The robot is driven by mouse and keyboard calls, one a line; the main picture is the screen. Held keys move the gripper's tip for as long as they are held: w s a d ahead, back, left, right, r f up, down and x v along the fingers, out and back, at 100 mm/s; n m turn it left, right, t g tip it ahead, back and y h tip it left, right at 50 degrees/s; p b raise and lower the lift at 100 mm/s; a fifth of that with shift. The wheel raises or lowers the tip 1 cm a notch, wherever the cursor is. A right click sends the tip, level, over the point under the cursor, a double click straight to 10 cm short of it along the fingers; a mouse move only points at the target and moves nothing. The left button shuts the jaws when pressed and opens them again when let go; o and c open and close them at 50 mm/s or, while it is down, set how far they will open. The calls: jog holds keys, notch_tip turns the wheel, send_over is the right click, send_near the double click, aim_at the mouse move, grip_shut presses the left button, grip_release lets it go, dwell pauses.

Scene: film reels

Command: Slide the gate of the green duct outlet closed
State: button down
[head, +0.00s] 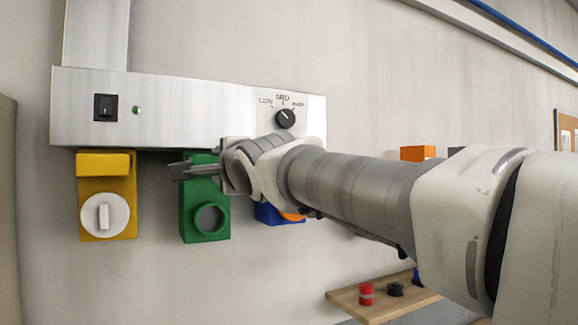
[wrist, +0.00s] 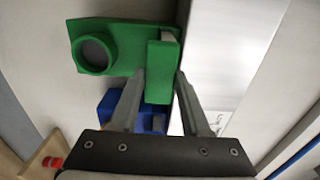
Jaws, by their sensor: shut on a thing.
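The green duct outlet (head: 191,217) hangs under the metal duct in the head view, between the yellow and blue ones. Its round port (head: 210,219) faces out, grey inside. In the wrist view the green outlet (wrist: 120,62) fills the upper left, with its port (wrist: 92,53) at the left. A raised green block (wrist: 162,60), apparently the gate's grip, stands at its duct side. My gripper (wrist: 160,74) is shut on this block, one finger on each side. In the head view my gripper (head: 181,170) is at the outlet's top; my wrist hides part of it.
The metal duct (head: 180,105) with a switch and dial (head: 286,118) runs just above. A yellow outlet (head: 88,205) with a white knobbed disc is at the left. A blue outlet (head: 268,213) is partly behind my arm. A wooden shelf (head: 350,302) holds small items below.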

jog(key=shift+w+a, duration=0.1)
jog(key=p+x, duration=0.1)
jog(key=x, duration=0.1)
jog(key=shift+w+a, duration=0.2)
jog(key=shift+w, duration=0.1)
jog(key=shift+r, duration=0.1)
jog(key=c, duration=0.6)
grip_release()
jog(key=shift+c, duration=0.2)
jog(key=shift+o, duration=1.4)
jog(key=shift+w+a, duration=0.1)
